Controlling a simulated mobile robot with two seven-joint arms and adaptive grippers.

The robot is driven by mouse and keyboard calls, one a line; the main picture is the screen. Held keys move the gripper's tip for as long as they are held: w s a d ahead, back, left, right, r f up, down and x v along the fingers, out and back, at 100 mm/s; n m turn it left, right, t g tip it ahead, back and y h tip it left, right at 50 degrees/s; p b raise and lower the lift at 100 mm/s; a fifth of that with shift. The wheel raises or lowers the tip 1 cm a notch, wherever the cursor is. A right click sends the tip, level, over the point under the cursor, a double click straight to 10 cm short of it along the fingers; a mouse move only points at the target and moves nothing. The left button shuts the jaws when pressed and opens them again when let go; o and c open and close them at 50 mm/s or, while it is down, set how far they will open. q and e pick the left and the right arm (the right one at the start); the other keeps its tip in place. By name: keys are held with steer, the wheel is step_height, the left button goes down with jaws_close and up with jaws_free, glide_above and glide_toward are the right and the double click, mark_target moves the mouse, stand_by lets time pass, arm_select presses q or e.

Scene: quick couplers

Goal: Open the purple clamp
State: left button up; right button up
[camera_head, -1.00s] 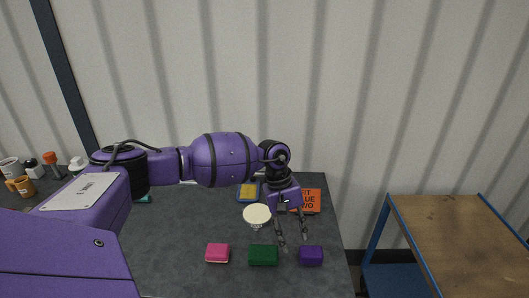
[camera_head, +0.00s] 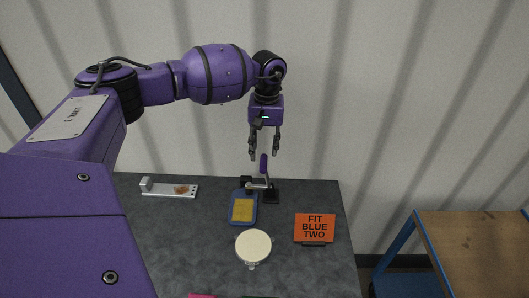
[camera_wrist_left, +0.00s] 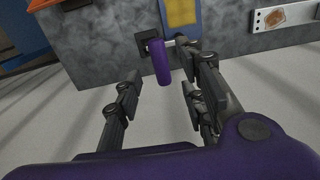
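The clamp has a purple handle (camera_head: 263,165) that stands upright above its dark base (camera_head: 271,196) near the back edge of the table. The handle also shows in the left wrist view (camera_wrist_left: 160,62), between the two fingers and beyond their tips. My left gripper (camera_head: 264,158) is above the clamp, pointing down, with its fingers apart. In the left wrist view the left gripper (camera_wrist_left: 160,85) is open and holds nothing. From these views I cannot tell whether the fingers overlap the handle's top. My right gripper is not in view.
A blue tray with a yellow pad (camera_head: 243,209) lies left of the clamp. A white round-topped object (camera_head: 253,247) and an orange "FIT BLUE TWO" sign (camera_head: 315,228) stand nearer. A metal bracket (camera_head: 170,190) lies at left. A wooden-topped trolley (camera_head: 480,250) stands at right.

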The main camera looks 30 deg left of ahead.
mark_target(263, 162)
arm_select(q)
steer(key=shift+w, duration=0.1)
steer(key=shift+s+a+f+p, duration=0.1)
steer(key=shift+s+f+p, duration=0.05)
steer(key=shift+f, duration=1.7)
steer(key=shift+s+f+p, duration=0.1)
steer(key=shift+f+p, duration=0.05)
steer(key=shift+f, duration=1.7)
jaws_close()
